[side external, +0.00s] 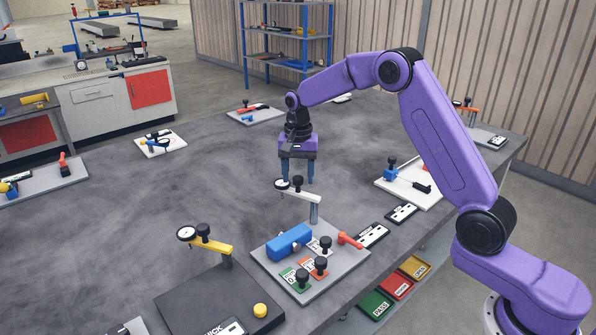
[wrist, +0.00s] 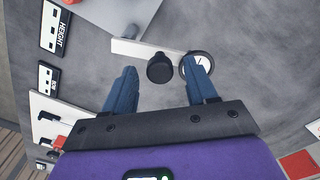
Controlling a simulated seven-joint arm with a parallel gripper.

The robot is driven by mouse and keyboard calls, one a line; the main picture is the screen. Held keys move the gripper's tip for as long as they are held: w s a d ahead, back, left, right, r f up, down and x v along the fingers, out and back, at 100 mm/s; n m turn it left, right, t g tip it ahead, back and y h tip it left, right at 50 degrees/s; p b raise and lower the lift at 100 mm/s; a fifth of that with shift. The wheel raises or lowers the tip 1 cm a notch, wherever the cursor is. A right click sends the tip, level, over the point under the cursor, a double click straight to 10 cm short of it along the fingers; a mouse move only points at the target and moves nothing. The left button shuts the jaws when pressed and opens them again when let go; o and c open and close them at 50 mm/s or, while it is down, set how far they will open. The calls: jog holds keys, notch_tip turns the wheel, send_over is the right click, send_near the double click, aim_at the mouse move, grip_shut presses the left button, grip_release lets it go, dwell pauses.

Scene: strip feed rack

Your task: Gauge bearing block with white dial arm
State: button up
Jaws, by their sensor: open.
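The white dial arm (side external: 306,195) reaches out from a grey post on a light grey plate (side external: 330,272). It carries a round dial (side external: 281,184) at its free end and a black knob (side external: 297,182) beside the dial. A blue block (side external: 289,241), seemingly the bearing block, lies on the plate, apart from the dial. My gripper (side external: 297,181) is open and points down at the knob. In the wrist view, the knob (wrist: 160,68) shows between my spread fingers, with the white arm (wrist: 132,50) to its left and the dial (wrist: 198,65) by the right fingertip.
The plate also bears an orange-red lever (side external: 350,240) and black knobs on green and orange tags. A dark plate (side external: 190,300) with a yellow dial arm (side external: 212,245) stands at front left. A white plate (side external: 420,195) lies to the right. The table middle is clear.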

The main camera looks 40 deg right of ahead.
jog(key=shift+r, duration=0.1)
notch_tip(320, 180, up, 17)
dwell(0.6)
jog(key=shift+r, duration=0.1)
dwell(0.8)
jog(key=s+a+f+n, duration=0.2)
jog(key=s+a+n, duration=0.35)
jog(key=s, duration=0.35)
jog(key=s+a+f+n, duration=0.2)
jog(key=s+a+n, duration=0.35)
jog(key=s, duration=0.45)
jog(key=s+d+f+n, duration=0.2)
jog(key=s+n, duration=0.1)
jog(key=s, duration=0.4)
jog(key=s+d+f+n, duration=0.3)
jog(key=s+n, duration=0.1)
jog(key=s, duration=0.4)
jog(key=s+d+f+n, duration=0.2)
jog(key=s+f+n, duration=0.1)
jog(key=s, duration=0.5)
jog(key=shift+d+n, duration=0.4)
